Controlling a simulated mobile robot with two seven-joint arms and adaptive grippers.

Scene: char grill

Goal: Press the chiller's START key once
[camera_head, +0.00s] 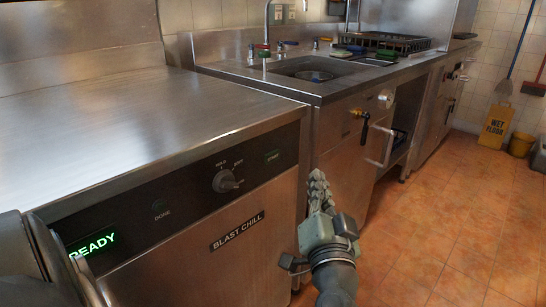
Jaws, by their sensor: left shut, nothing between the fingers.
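The blast chiller (215,245) stands at the left, steel with a black control strip. Its START key (272,156) is a small dark key with green lettering near the strip's right end. A rotary knob (227,181) sits left of it, and a READY display (92,245) glows green at the far left. The key is unobstructed.
A sink counter (345,85) with taps and a black rack (388,41) continues beyond the chiller. A door handle (380,148) juts from its front. Dark parts of mine cover the lower left. The tiled floor at right is open, with a yellow wet-floor sign (497,120) farther back.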

